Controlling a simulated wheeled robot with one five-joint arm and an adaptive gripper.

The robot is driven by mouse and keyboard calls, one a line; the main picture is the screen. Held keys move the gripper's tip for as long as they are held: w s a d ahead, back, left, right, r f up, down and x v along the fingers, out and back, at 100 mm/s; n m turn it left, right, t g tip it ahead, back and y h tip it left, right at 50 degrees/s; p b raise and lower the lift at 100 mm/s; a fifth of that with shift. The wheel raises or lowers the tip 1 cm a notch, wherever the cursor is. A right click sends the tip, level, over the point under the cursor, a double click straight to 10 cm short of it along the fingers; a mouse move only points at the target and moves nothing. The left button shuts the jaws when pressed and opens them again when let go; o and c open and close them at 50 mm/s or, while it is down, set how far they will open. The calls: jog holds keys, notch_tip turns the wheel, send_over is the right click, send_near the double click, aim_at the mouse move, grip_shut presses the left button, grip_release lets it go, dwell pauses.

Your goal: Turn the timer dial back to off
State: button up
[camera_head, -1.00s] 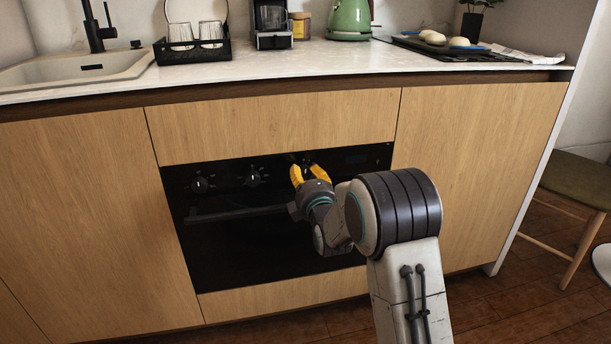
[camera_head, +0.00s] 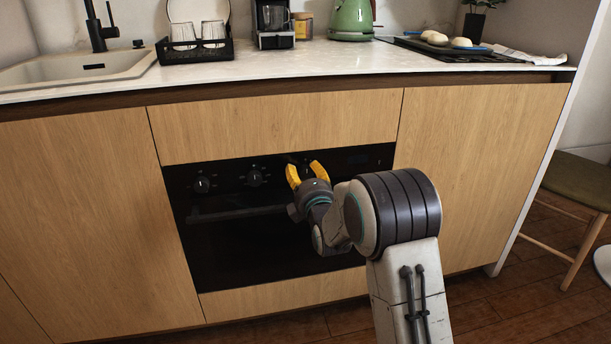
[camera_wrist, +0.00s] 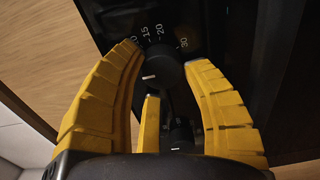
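The timer dial (camera_wrist: 166,76) is a round black knob on the black oven panel, with a white pointer mark on its face. Printed numbers including 15, 20 and 30 curve around its far side in the wrist view. In the head view my gripper (camera_head: 303,168) is at the oven's control panel, right of the other two knobs, and largely hides the dial.
Two more black knobs, a left one (camera_head: 202,185) and a middle one (camera_head: 254,178), sit on the same panel. The oven handle (camera_head: 235,214) runs below them. The countertop (camera_head: 330,62) overhangs above, holding a green kettle (camera_head: 351,20) and a dish rack (camera_head: 193,50).

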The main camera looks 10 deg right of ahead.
jog(key=o, duration=0.3)
jog(key=shift+d+f, duration=0.1)
jog(key=shift+d, duration=0.1)
jog(key=shift+s, duration=0.2)
jog(key=s, duration=1.1)
jog(key=shift+s, duration=0.35)
